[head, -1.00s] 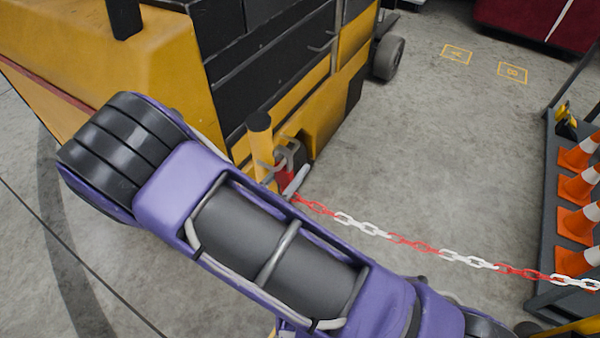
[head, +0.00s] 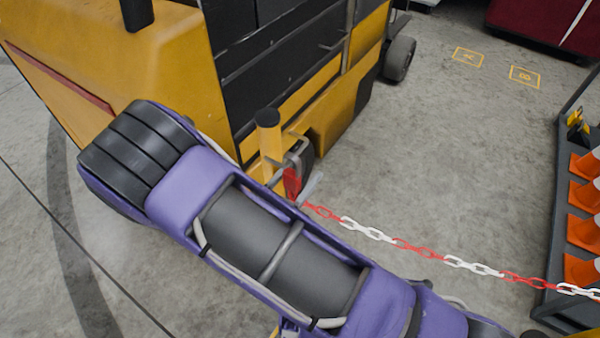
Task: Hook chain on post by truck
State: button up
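A yellow post (head: 270,145) with a black top stands beside the yellow and black truck (head: 185,60). The red and white chain (head: 410,247) runs from the right edge up to a red end piece (head: 291,183) just right of the post. My gripper (head: 303,178) is beside this red piece, mostly hidden behind my purple arm. One light grey finger shows to the right of the red piece with a small gap between them. The other finger is not clear. Whether the chain end is around the post or only beside it cannot be told; the post's lower part is hidden.
A dark rack (head: 553,215) with several orange cones (head: 583,197) stands at the right. Floor markings (head: 467,57) lie at the back right. A dark red object (head: 540,20) is at the top right.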

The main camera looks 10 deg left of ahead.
jog(key=shift+s+a, duration=0.1)
jog(key=shift+a, duration=0.05)
jog(key=p+v, duration=0.1)
jog(key=v, duration=1.6)
jog(key=shift+s, duration=0.1)
